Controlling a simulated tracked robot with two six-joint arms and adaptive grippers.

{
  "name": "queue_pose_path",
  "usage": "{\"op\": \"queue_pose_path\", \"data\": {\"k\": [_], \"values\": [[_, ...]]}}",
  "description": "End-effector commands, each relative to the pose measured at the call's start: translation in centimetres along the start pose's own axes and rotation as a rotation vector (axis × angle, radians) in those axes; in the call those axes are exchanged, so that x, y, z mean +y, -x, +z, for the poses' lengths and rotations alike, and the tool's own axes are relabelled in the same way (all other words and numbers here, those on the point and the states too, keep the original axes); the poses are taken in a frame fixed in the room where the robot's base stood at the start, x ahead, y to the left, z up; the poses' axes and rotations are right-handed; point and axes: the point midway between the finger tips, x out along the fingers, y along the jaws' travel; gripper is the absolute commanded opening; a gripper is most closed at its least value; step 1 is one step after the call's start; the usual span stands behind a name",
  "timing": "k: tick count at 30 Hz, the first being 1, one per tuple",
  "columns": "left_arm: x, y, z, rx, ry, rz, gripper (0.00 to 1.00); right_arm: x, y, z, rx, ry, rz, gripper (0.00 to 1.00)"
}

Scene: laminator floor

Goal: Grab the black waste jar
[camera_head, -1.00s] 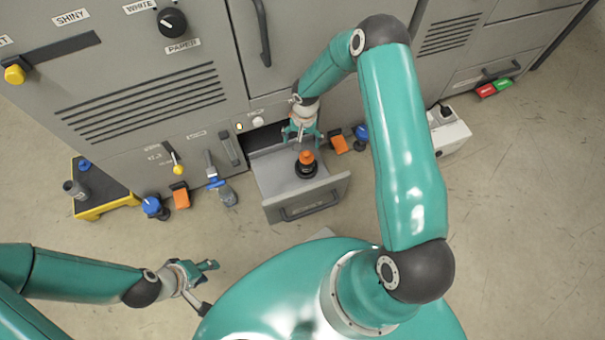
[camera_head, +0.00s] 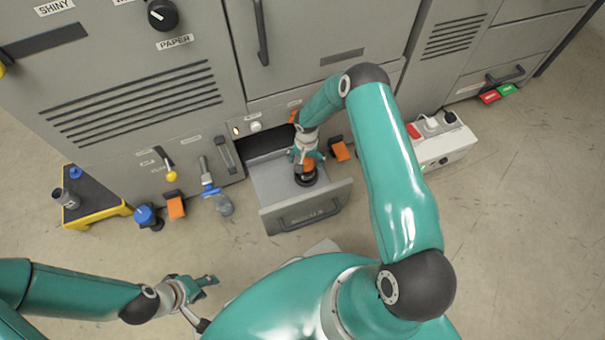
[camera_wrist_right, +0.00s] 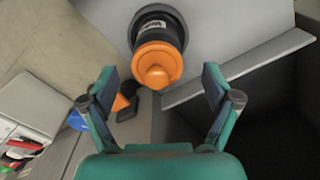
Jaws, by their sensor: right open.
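The black waste jar (camera_head: 306,178) with an orange lid stands in the open grey drawer (camera_head: 264,187). It also shows in the right wrist view (camera_wrist_right: 158,42), upper middle, with its orange lid toward the camera. My right gripper (camera_head: 305,160) is above the drawer, close to the jar's lid and partly covering it. In the right wrist view the gripper (camera_wrist_right: 158,88) is open, its fingers apart on either side below the lid, with nothing between them. My left gripper (camera_head: 208,285) is at the lower left, away from the drawer, with its fingers apart and empty.
The grey machine front (camera_head: 150,90) rises behind the drawer. A white box (camera_head: 442,148) stands at right. Floor in front is clear.

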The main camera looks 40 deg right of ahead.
Motion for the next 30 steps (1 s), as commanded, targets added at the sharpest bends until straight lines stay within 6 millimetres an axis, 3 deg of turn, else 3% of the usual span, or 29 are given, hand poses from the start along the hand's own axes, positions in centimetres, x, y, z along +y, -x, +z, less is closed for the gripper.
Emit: {"op": "queue_pose_path", "data": {"k": [11,20,30], "values": [[-0.8,-2.2,0.0,0.000,0.000,0.000,0.40,0.0,-4.8,0.1,-0.001,0.000,0.000,0.88],[-0.8,-2.1,0.0,0.000,0.000,0.000,0.40,0.0,-5.0,0.0,0.001,0.001,0.000,0.87],[-0.8,-2.1,0.0,0.000,0.000,0.000,0.40,0.0,-5.0,0.1,0.000,0.002,0.000,0.30]]}}
